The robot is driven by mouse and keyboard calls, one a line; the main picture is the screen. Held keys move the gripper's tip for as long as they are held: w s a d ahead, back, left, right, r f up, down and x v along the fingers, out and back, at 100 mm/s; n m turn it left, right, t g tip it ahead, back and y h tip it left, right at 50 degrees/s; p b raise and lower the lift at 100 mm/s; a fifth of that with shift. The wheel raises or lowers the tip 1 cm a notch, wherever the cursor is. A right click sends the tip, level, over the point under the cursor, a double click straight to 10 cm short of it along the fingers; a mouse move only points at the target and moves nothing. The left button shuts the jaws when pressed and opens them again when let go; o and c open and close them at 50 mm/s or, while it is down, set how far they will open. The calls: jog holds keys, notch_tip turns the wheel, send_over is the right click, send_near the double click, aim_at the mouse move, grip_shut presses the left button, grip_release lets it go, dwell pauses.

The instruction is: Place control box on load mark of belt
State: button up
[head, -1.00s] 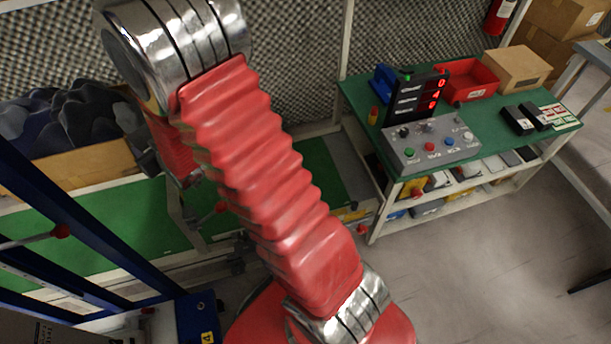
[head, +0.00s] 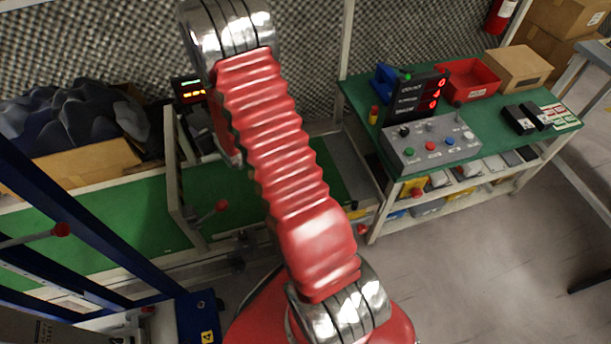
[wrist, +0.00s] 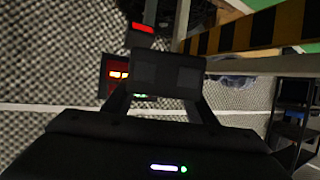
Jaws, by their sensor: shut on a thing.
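In the wrist view my gripper (wrist: 160,98) is shut on a small dark box, which I take to be the control box (wrist: 168,72). Its dark face fills the space between the two fingers, and its markings are too dark to read. In the head view my gripper and the box are hidden behind my red arm. The green belt (head: 90,225) runs along the left side behind the blue frame. No load mark can be made out on it. I cannot tell how high the box is above the belt.
A black-and-yellow striped beam (wrist: 255,30) and a pale rail lie close on the right in the wrist view. A lit display (head: 188,90) stands by the belt. A green-topped bench (head: 480,110) at right holds a button panel (head: 430,147), a red tray (head: 470,80) and black boxes (head: 519,120).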

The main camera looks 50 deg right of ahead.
jog(key=s+d+f+m+h, duration=0.1)
jog(key=s+d+f, duration=0.6)
jog(key=d, duration=0.4)
jog(key=s+d+f+m+g+h, duration=0.1)
jog(key=s+d+f+m+h, duration=0.1)
jog(key=s+d+f, duration=0.6)
jog(key=s+d+f+m+h, duration=0.1)
jog(key=s+d+f, duration=0.6)
jog(key=d, duration=0.7)
jog(key=shift+s+f+g+h, duration=0.2)
jog(key=shift+s+g+h, duration=0.1)
jog(key=shift+h, duration=0.2)
jog(key=shift+f, duration=2.9)
jog(key=shift+f, duration=2.1)
jog(key=shift+a, duration=0.1)
